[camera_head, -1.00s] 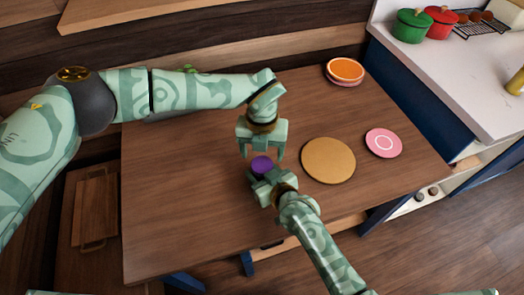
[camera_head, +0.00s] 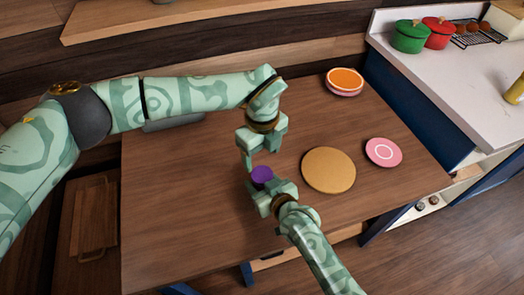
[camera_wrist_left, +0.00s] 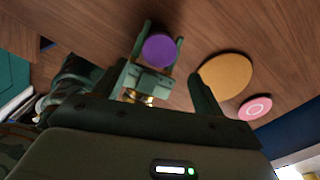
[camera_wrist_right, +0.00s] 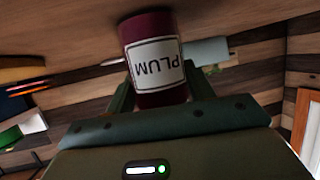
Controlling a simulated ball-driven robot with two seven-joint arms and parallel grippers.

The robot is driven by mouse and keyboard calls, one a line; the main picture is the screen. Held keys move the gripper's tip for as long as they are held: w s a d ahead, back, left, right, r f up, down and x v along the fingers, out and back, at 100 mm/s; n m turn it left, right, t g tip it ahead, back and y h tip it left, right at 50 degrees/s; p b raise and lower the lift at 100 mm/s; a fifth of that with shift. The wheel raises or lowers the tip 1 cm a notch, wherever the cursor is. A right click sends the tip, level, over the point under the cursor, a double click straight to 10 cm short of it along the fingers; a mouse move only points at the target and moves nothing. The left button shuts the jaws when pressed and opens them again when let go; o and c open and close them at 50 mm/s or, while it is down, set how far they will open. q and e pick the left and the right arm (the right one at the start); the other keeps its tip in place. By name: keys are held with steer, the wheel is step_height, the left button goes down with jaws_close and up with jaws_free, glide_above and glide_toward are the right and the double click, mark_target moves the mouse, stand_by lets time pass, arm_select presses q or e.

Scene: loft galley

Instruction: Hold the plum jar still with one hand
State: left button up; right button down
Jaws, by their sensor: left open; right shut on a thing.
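The plum jar shows its purple lid (camera_head: 262,174) in the head view, on the wooden table left of the cork mat. My right gripper (camera_head: 263,184) is shut on the jar from the near side. In the right wrist view the dark red jar (camera_wrist_right: 157,60) sits between the fingers, its white PLUM label upside down in the picture. My left gripper (camera_head: 262,157) is open and empty, just above and beyond the lid. In the left wrist view the round lid (camera_wrist_left: 159,50) lies between its spread fingers, with my right gripper's fingers on either side of the jar.
A round cork mat (camera_head: 328,171) lies right of the jar. A pink plate (camera_head: 383,152) with a white ring and an orange-topped stack (camera_head: 345,80) are farther right. Green (camera_head: 410,37) and red (camera_head: 439,33) pots stand on the white counter.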

mark_target(262, 174)
arm_select(q)
step_height(262, 174, down, 8)
steer(key=shift+r, duration=0.1)
stand_by(0.4)
steer(key=c, duration=1)
steer(key=shift+m, duration=0.9)
steer(key=o, duration=1.1)
steer(key=shift+o, duration=0.2)
step_height(262, 174, up, 12)
